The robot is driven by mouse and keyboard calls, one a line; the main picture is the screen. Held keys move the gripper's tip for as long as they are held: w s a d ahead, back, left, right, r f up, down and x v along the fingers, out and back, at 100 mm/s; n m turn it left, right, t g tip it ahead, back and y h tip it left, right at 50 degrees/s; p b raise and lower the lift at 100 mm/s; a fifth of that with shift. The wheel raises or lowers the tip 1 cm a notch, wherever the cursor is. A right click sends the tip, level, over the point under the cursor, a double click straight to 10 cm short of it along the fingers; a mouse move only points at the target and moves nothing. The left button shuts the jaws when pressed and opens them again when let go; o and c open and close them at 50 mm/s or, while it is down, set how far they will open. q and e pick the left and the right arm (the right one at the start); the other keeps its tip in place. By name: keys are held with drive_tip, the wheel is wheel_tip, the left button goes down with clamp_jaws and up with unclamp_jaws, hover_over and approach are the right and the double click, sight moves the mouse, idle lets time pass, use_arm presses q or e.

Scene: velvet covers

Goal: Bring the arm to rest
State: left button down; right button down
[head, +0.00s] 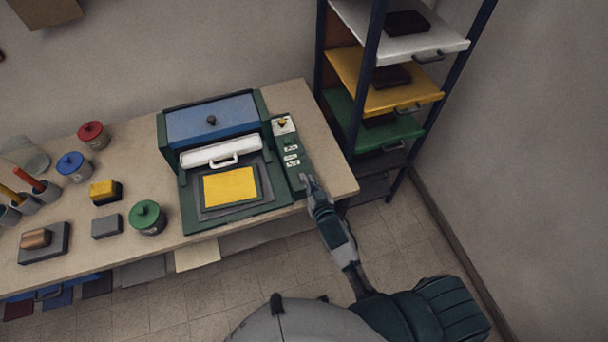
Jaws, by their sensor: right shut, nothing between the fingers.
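My right gripper (309,183) is shut and empty. It is over the near end of the green control panel on the right side of the machine; I cannot tell whether it touches the panel. My right arm reaches up to it from the bottom right. The green machine (235,225) with a blue top stands on the bench, and a yellow sheet (230,187) lies on its front bed. The control panel (289,150) has a yellow knob and several pale labels or buttons. My left gripper is not in view.
The bench (340,180) ends just right of the panel. A shelf rack (375,60) with coloured trays stands beyond it. Lidded jars, including a green one (147,217), and blocks fill the bench's left part. Open tiled floor (420,240) lies right of my arm.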

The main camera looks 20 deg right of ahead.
drive_tip(key=shift+s+d+r, duration=0.3)
drive_tip(key=shift+s+d, duration=0.15)
drive_tip(key=shift+s, duration=0.35)
drive_tip(key=shift+a, duration=0.3)
